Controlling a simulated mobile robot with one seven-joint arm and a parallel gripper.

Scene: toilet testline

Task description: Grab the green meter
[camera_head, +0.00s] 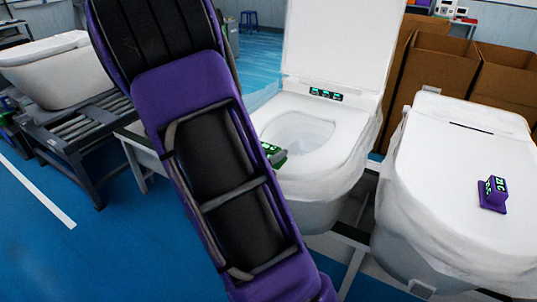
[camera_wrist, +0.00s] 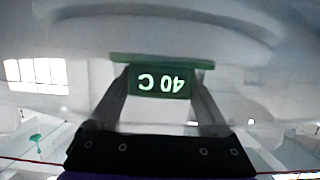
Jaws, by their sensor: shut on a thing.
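The green meter (camera_head: 273,153) shows in the head view at the left edge of the open toilet's seat, partly hidden behind my purple arm. In the wrist view the green meter (camera_wrist: 160,82) is at the centre, its lit "40 C" display upside down. My gripper (camera_wrist: 159,88) has one dark finger on each side of the meter and is shut on it. The meter's wider green base lies against or very close to the white surface; I cannot tell if they touch. My gripper is hidden in the head view.
The open toilet (camera_head: 300,130) has its lid raised and small green displays (camera_head: 326,94) behind the seat. A closed toilet (camera_head: 440,180) at the right bears a purple meter (camera_head: 493,192). Cardboard boxes (camera_head: 435,70) stand behind. A conveyor (camera_head: 85,125) with a white basin is at the left.

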